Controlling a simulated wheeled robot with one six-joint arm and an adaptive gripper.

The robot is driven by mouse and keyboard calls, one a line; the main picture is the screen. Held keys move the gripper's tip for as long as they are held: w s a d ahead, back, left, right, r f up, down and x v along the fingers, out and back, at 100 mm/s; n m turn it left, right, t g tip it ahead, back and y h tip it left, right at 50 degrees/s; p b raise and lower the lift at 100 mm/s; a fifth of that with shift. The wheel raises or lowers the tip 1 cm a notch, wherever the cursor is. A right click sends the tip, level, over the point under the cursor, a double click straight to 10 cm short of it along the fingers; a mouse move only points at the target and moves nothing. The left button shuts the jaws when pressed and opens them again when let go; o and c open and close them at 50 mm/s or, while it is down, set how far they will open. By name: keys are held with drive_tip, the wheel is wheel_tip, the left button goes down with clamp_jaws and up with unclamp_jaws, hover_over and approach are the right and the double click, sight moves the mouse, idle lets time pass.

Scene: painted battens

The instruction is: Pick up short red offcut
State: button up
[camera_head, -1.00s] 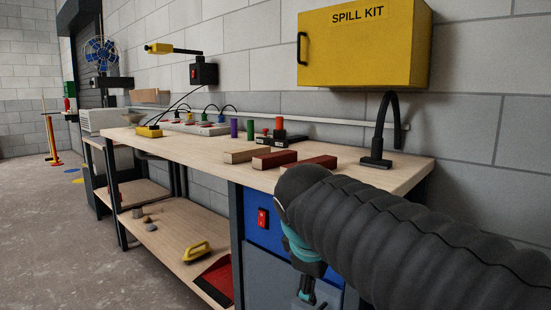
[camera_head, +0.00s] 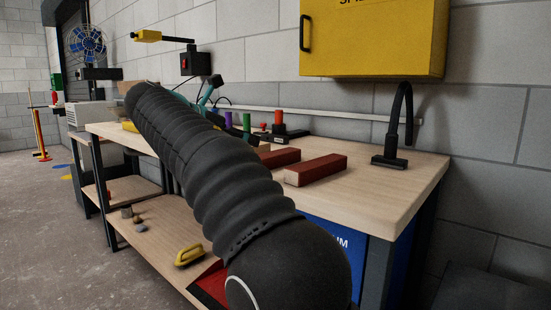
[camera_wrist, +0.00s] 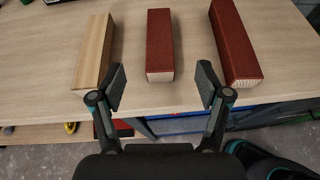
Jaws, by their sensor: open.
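The short red offcut (camera_wrist: 160,45) lies on the bench top in the middle of the wrist view, its pale cut end facing me. A second, longer-looking red batten (camera_wrist: 237,45) lies to its right, running out of the top of that view. In the head view, the short red offcut (camera_head: 280,158) is partly behind my arm and the longer one (camera_head: 316,170) is in the open. My gripper (camera_wrist: 162,84) is open and empty. Its fingers appear on either side of the short offcut's near end, apart from it.
A bare wood batten (camera_wrist: 94,50) lies left of the short red offcut. The bench top (camera_head: 400,180) is clear at the right, near a black lamp stand (camera_head: 390,160). Coloured cylinders (camera_head: 247,122) stand behind the battens. A yellow spill kit box (camera_head: 375,40) hangs above.

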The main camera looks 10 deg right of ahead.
sight(277, 152)
drive_tip(key=shift+w+d+f, duration=0.1)
drive_tip(key=shift+w+d, duration=0.1)
drive_tip(key=shift+w, duration=0.1)
drive_tip(key=b+x, duration=0.1)
drive_tip(key=x, duration=0.6)
drive_tip(key=shift+w+d+f+b, duration=0.1)
drive_tip(key=shift+w+d+b, duration=0.05)
drive_tip(key=shift+d+b, duration=0.2)
drive_tip(key=x, duration=0.2)
drive_tip(key=b+x, duration=0.1)
drive_tip(key=x, duration=0.1)
drive_tip(key=shift+f, duration=0.45)
drive_tip(key=shift+w+d+f, duration=0.1)
drive_tip(key=shift+w+d, duration=0.05)
drive_tip(key=shift+d, duration=0.25)
drive_tip(key=shift+c, duration=0.2)
drive_tip(key=c, duration=1.2)
drive_tip(key=shift+c, duration=0.2)
